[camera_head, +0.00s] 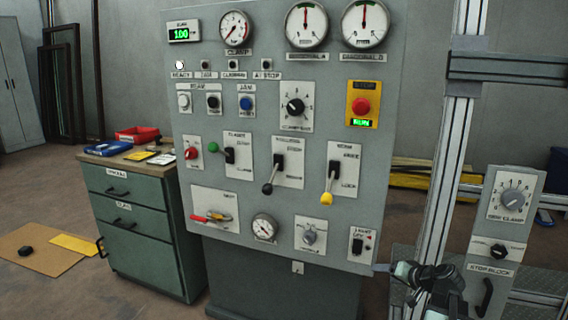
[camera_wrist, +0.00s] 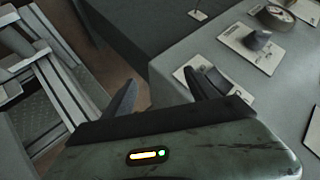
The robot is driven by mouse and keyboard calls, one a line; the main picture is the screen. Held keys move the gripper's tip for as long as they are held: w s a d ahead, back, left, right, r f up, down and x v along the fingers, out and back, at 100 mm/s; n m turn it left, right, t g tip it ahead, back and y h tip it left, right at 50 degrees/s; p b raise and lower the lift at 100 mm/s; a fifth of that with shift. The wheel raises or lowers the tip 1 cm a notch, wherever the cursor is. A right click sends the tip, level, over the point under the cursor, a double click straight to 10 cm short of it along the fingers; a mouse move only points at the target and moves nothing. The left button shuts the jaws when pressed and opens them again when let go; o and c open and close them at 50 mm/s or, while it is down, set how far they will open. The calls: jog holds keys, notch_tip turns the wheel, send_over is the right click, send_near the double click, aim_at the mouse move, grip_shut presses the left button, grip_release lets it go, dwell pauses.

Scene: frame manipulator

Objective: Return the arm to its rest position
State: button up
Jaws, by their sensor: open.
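My gripper (camera_head: 412,284) is at the lower right of the head view, beside the lower right corner of the grey control panel (camera_head: 330,240). In the wrist view, the two dark fingers of my gripper (camera_wrist: 162,78) are spread apart with nothing between them. The right finger overlaps a light-coloured switch plate on the panel (camera_wrist: 215,50) in that view; whether it touches cannot be told. Part of my arm is cut off by the bottom edge of the head view.
A metal frame post (camera_head: 447,150) stands right of the panel, close to my gripper. A side panel (camera_head: 505,220) with knobs stands farther right. Levers such as the yellow-tipped one (camera_head: 328,188) stick out from the panel. A green drawer cabinet (camera_head: 140,225) stands left.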

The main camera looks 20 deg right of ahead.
jog(key=w+a+f+n+g+y, duration=0.1)
jog(key=a+f+n+g, duration=0.1)
jog(key=a, duration=0.6)
jog(key=w+a+f+n+g+y, duration=0.1)
jog(key=a+f+g, duration=0.15)
jog(key=a, duration=0.55)
jog(key=s+a+f+n+g+h, duration=0.1)
jog(key=s+a+f+g, duration=0.1)
jog(key=a, duration=0.5)
jog(key=s+a+f+n+g+h, duration=0.1)
jog(key=s+a+f+n+g, duration=0.15)
jog(key=a, duration=0.45)
jog(key=s+a+f+n+g+h, duration=0.1)
jog(key=s+a+g, duration=0.15)
jog(key=a, duration=0.45)
notch_tip(320, 180, up, 32)
jog(key=p, duration=3.2)
jog(key=shift+s+r+t+h, duration=0.15)
jog(key=shift+t+h, duration=0.15)
jog(key=shift+t, duration=0.05)
jog(key=shift+m, duration=0.25)
